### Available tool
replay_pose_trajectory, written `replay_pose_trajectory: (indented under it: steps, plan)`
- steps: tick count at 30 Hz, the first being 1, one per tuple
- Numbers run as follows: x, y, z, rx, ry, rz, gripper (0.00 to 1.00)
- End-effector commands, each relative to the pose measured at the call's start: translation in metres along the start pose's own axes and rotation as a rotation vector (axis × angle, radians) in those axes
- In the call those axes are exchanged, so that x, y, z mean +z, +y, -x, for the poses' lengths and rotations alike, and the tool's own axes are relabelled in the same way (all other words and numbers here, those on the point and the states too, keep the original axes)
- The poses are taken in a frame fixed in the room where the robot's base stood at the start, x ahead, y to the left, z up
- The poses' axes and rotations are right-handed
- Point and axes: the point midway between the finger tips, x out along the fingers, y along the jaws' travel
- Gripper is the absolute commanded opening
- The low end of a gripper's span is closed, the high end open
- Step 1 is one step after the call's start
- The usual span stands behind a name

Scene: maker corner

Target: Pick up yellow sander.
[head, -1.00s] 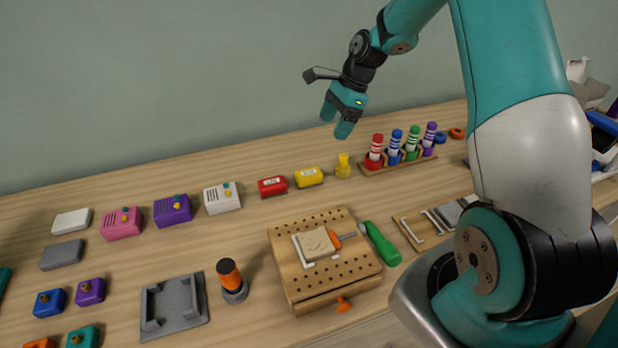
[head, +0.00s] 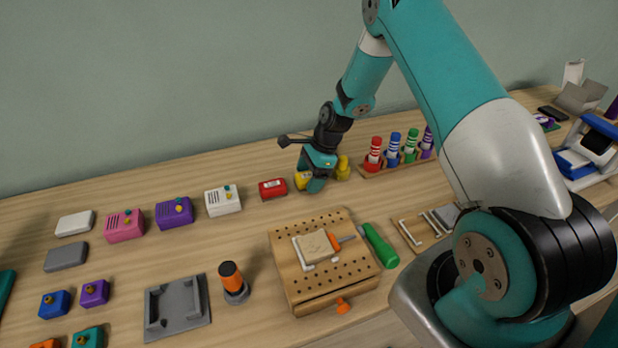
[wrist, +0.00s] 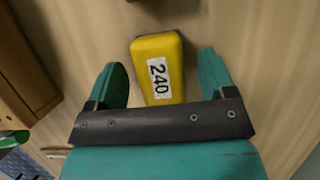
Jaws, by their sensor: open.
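The yellow sander (wrist: 158,60) is a small yellow block with a white label reading 240. In the wrist view it lies on the wooden table between the two teal fingers of my gripper (wrist: 163,78), with a small gap on each side. My gripper is open and nothing is held. In the head view my gripper (head: 312,184) is down over the sander at the back of the table. It hides most of the sander, and only a yellow edge (head: 301,180) shows at its left.
A red block (head: 272,188) lies just left of my gripper. A yellow knobbed piece (head: 343,167) stands close on its right. A rack of striped cylinders (head: 371,168) is farther right. The pegboard bench block (head: 300,285) stands in front.

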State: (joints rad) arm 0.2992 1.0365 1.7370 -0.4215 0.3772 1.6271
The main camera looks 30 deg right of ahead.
Motion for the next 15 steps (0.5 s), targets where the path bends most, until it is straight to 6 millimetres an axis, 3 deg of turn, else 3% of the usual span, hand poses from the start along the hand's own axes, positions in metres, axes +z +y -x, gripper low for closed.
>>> replay_pose_trajectory:
  steps: [8, 15]
  plan:
    - [0.0000, -0.0003, -0.0043, -0.001, 0.000, 0.000, 0.77]
    - [0.0000, -0.0001, -0.0041, -0.001, 0.000, 0.000, 0.22]
